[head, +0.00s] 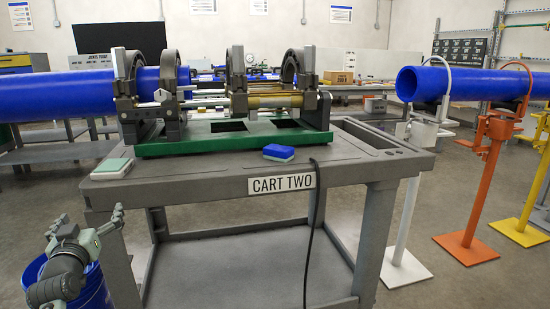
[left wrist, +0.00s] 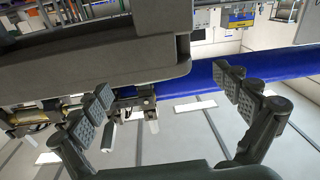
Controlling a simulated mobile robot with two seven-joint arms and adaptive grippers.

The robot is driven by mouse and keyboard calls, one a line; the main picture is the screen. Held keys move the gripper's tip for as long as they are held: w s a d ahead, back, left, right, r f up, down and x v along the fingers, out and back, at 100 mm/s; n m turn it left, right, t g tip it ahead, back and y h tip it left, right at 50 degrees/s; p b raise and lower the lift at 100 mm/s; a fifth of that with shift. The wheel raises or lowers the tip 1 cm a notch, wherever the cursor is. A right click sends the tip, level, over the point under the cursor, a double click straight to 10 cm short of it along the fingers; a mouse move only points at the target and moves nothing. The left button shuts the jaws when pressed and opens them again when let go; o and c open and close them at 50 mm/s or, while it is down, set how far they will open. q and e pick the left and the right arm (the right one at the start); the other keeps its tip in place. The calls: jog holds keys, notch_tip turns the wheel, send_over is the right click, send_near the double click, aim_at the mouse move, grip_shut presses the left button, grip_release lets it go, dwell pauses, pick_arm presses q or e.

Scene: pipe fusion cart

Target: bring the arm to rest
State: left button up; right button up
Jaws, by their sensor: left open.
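My left arm comes in at the lower left of the head view, beside the front left corner of the grey cart (head: 215,180). My left gripper (head: 88,222) points up and is open and empty, below the level of the cart top. In the left wrist view my left gripper (left wrist: 165,108) shows its two padded fingers spread apart, with nothing held between them. The grey cart edge (left wrist: 120,70) and a blue pipe (left wrist: 205,78) lie beyond the fingers. My right gripper is in neither view.
A blue bucket (head: 95,290) stands behind my left arm. The cart carries a fusion machine (head: 220,95) clamping a blue pipe (head: 55,93), a blue sponge (head: 279,152) and a green-and-white pad (head: 112,167). Another blue pipe (head: 460,84) rests on stands at right.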

pick_arm(q)
jog(key=s+d+f+m+g+h, duration=0.25)
jog(key=s+d+f, duration=0.3)
jog(key=f, duration=0.55)
jog(key=s+d+f+m+g+h, duration=0.15)
jog(key=s+d+f+g, duration=0.35)
jog(key=f, duration=0.6)
jog(key=s+d+f+g, duration=0.2)
jog(key=s+f, duration=0.3)
jog(key=s, duration=0.3)
jog(key=s+d+f+m+g, duration=0.1)
jog(key=s+f, duration=0.3)
jog(key=s, duration=0.4)
jog(key=s+d+f+m+g+p, duration=0.1)
jog(key=s+d+f+g, duration=0.2)
jog(key=s, duration=0.5)
notch_tip(320, 180, down, 3)
jog(key=shift+s+r+g, duration=0.2)
jog(key=shift+s+g, duration=0.2)
jog(key=shift+g, duration=0.05)
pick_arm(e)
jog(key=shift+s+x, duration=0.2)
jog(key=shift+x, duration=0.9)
pick_arm(q)
jog(key=shift+w, duration=0.15)
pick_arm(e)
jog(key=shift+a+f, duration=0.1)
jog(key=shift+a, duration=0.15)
